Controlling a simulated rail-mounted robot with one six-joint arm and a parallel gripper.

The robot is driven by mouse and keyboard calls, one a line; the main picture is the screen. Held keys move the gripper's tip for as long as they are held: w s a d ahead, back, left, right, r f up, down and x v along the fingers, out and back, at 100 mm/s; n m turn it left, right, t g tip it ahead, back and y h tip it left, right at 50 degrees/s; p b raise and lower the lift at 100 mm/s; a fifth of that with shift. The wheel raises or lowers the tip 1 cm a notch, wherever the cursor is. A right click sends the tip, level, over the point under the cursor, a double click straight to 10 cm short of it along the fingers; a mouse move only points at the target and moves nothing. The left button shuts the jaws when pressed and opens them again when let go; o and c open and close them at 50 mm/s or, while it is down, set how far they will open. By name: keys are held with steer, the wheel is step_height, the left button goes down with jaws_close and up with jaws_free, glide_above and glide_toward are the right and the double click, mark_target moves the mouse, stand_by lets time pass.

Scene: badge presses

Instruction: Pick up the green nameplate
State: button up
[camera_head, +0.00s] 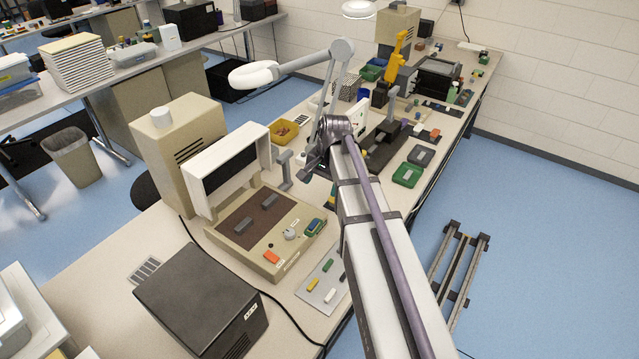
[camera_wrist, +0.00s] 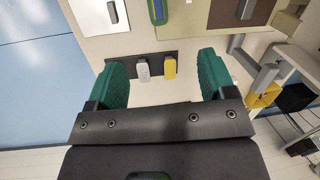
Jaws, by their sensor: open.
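A small green bar, which looks like the green nameplate (camera_head: 328,265), lies on a light grey plate (camera_head: 313,292) in front of the near press, beside yellow, white and dark bars. My gripper (camera_head: 312,168) is beyond the press and well apart from this bar. In the wrist view my gripper (camera_wrist: 163,80) is open and empty, with green finger pads. Past its fingers, a white bar (camera_wrist: 143,70) and a yellow bar (camera_wrist: 170,67) lie at a dark strip (camera_wrist: 120,60). I do not make out the green bar in the wrist view.
The near press (camera_head: 275,240) stands with its white lid raised. A dark box (camera_head: 200,300) and a cable are in front of it. A yellow bin (camera_head: 285,132) and grey bracket (camera_head: 283,165) stand behind. Green and grey trays (camera_head: 407,175) lie near the table's right edge.

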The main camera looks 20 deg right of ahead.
steer(key=shift+f, duration=0.1)
steer(key=shift+c, duration=0.6)
steer(key=h+b, duration=0.2)
steer(key=b, duration=0.4)
glide_above(314, 224)
step_height(314, 224, down, 6)
steer(key=shift+m+g, duration=0.3)
step_height(314, 224, down, 11)
steer(key=b, duration=1.1)
steer(key=shift+f, duration=0.1)
steer(key=shift+r, duration=0.25)
steer(key=shift+f, duration=0.15)
steer(key=c, duration=1.1)
